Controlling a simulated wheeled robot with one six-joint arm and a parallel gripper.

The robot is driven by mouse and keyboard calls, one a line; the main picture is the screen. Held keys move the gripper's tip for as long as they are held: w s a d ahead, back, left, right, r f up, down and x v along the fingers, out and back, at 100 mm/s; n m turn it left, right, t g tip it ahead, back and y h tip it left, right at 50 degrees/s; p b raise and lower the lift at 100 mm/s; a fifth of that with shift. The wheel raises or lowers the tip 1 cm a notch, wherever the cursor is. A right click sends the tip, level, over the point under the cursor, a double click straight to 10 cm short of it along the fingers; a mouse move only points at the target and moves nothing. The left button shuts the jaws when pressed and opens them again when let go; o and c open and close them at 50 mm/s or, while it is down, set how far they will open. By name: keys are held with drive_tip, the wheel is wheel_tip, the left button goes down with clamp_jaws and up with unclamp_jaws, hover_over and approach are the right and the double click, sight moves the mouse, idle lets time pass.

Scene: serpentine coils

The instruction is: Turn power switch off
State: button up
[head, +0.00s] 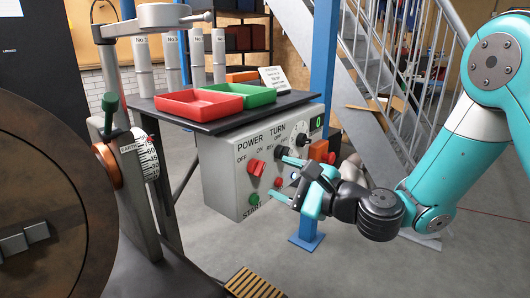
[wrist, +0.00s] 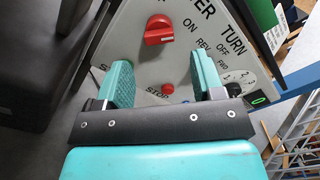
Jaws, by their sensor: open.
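The power switch is a red rotary knob (head: 256,167) on the grey control panel (head: 222,180), below the word POWER with OFF and ON marks. The knob also shows in the wrist view (wrist: 159,29), beyond the fingertips. I cannot tell for sure which mark it points at. My gripper (head: 279,176) is open and empty in front of the panel, to the right of the knob in the head view. In the wrist view the teal fingers (wrist: 163,72) are spread apart, with the knob ahead of the gap and not between them.
A black TURN selector (head: 281,152) is close to the upper finger. A green START button (head: 254,200) and a red STOP button (wrist: 167,88) are low on the panel. Red (head: 199,104) and green (head: 238,97) trays stand above.

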sight(257, 168)
drive_tip(key=x, duration=0.5)
drive_tip(key=shift+w+p, duration=0.1)
drive_tip(key=shift+p, duration=0.3)
drive_tip(key=c, duration=0.9)
